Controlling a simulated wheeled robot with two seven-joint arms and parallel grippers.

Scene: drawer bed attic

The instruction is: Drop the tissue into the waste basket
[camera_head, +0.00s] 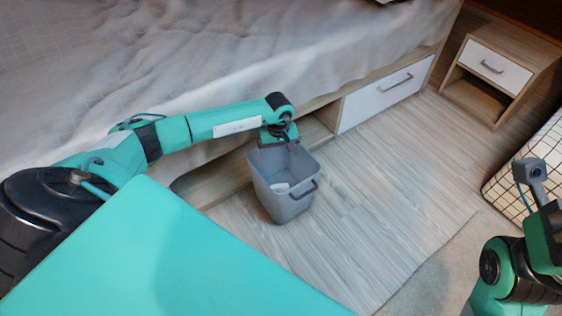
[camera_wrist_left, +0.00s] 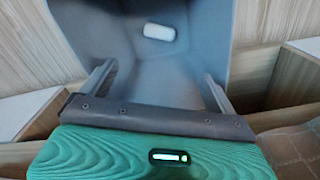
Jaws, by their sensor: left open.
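The grey waste basket (camera_head: 284,184) stands on the wood floor beside the bed. A small white tissue (camera_head: 281,187) lies inside it, and the tissue also shows on the basket's inside in the left wrist view (camera_wrist_left: 159,32). My left gripper (camera_head: 281,140) is over the basket's back rim, pointing down. In the left wrist view its two fingers (camera_wrist_left: 160,88) are spread apart with nothing between them, and the tissue is apart from them. My right arm shows at the lower right of the head view, but its fingers are not visible.
The bed (camera_head: 200,60) with a drawer (camera_head: 385,95) runs behind the basket. A nightstand (camera_head: 497,68) stands at the upper right. A white wire-grid basket (camera_head: 535,165) is at the right. The floor (camera_head: 380,190) right of the waste basket is clear.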

